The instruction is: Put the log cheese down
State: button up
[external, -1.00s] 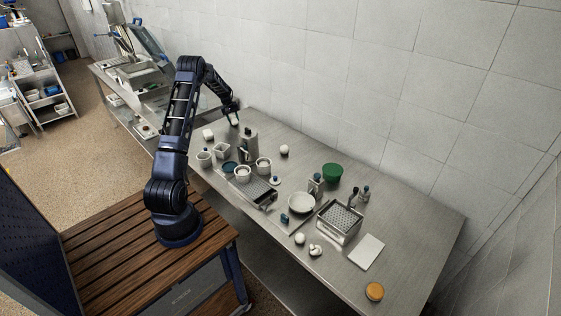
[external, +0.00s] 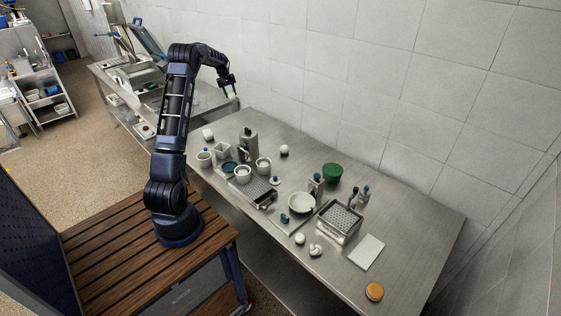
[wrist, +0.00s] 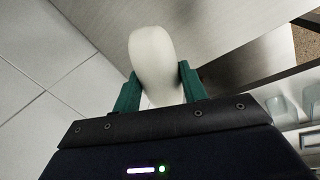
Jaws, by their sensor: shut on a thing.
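My gripper (external: 229,88) is up in the air above the far left end of the steel table. It is shut on the log cheese (wrist: 154,62), a smooth white rounded log. In the wrist view the log cheese sits between the two green fingers of my gripper (wrist: 158,88) and sticks out past their tips. In the external view the log cheese (external: 233,96) is a small pale spot below the fingers, clear of the tabletop.
The steel table (external: 420,215) holds white pots, a white bowl (external: 301,203), a green container (external: 332,173), a perforated basket (external: 340,221), a white board (external: 366,252) and an orange-topped round thing (external: 374,292). A tiled wall runs behind. The table's far right is clear.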

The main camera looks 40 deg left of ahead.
jog(key=shift+w+d+r, duration=0.1)
jog(key=shift+d+r, duration=0.2)
jog(key=d+n, duration=0.5)
jog(key=d, duration=1.9)
jog(key=shift+y, duration=0.4)
jog(key=f, duration=1.9)
jog(key=shift+a+f, duration=0.25)
jog(key=shift+f, duration=0.05)
jog(key=shift+f, duration=0.1)
jog(key=o, duration=1.1)
